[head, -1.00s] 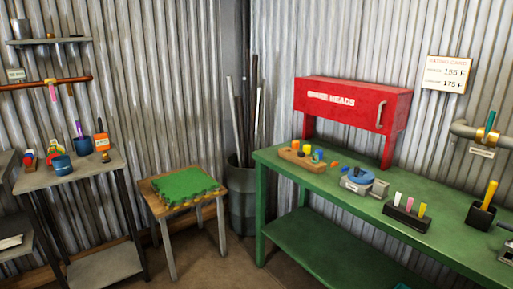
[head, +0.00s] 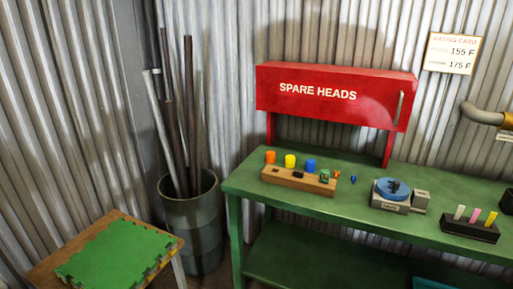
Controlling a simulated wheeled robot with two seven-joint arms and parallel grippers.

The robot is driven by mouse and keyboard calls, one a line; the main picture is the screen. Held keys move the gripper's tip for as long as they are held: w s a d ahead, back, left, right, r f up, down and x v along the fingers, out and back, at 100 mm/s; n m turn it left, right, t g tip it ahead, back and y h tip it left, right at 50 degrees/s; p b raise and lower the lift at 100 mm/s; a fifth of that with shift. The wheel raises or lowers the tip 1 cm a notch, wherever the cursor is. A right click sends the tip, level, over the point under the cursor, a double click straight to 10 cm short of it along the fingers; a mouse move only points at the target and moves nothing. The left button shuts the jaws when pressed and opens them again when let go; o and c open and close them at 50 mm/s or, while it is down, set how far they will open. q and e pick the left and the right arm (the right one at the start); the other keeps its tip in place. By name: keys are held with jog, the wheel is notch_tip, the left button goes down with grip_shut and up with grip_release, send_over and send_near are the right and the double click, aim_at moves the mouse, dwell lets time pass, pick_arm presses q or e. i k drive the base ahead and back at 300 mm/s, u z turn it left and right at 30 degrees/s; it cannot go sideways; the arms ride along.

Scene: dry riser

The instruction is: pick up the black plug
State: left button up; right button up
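No thing shows clearly as the black plug. A small dark shape (head: 298,175) is on top of the wooden block (head: 283,180) on the green workbench; I cannot tell whether it is a plug or a hole. Orange (head: 270,157), yellow (head: 290,160) and blue (head: 311,165) plugs stand along the block's back, and a small green piece (head: 324,176) is at its right end. Another dark shape (head: 393,185) is on the blue round top of a grey device (head: 388,205); its kind is unclear. Neither gripper is in view.
The green workbench (head: 320,210) carries a black holder (head: 470,231) with several coloured sticks at right. A red SPARE HEADS cabinet (head: 335,112) stands at its back. A grey bin (head: 190,225) of pipes and a wooden stool (head: 45,265) with a green mat (head: 120,255) are left.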

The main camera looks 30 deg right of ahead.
aim_at(299, 173)
jog(key=z, duration=1.1)
jog(key=i, duration=0.95)
jog(key=z, duration=0.75)
